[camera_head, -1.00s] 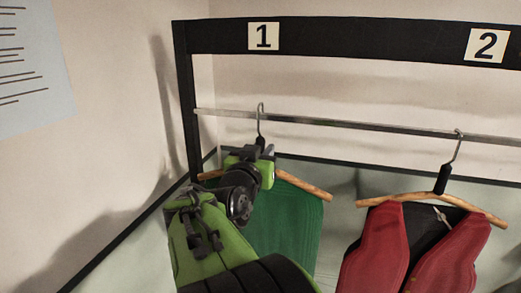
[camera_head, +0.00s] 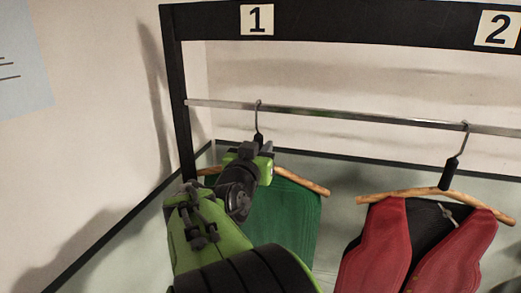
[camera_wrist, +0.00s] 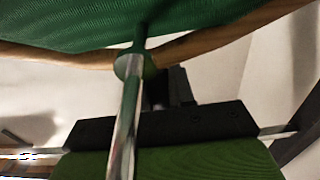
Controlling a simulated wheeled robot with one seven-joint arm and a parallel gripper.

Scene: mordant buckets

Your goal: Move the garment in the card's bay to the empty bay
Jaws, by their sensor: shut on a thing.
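A green garment (camera_head: 290,222) hangs on a wooden hanger (camera_head: 305,183) in the bay under number plate 1 (camera_head: 257,19). Its metal hook (camera_head: 258,115) is on the rail. My gripper (camera_head: 257,150) is shut on the hanger's dark neck, just below the hook. The garment also shows close up in the wrist view (camera_wrist: 90,22), with the wooden hanger (camera_wrist: 215,38) across it; the fingertips are hard to make out there. A red vest with a dark back (camera_head: 375,245) hangs on another wooden hanger under number plate 2 (camera_head: 496,29). No empty bay is in view.
A metal rail (camera_head: 350,117) runs across below the dark top beam (camera_head: 370,27). A dark upright post (camera_head: 175,100) closes the rack at left, near the wall. A pale blue sheet with dark lines (camera_head: 25,70) is on the left wall, partly cut off.

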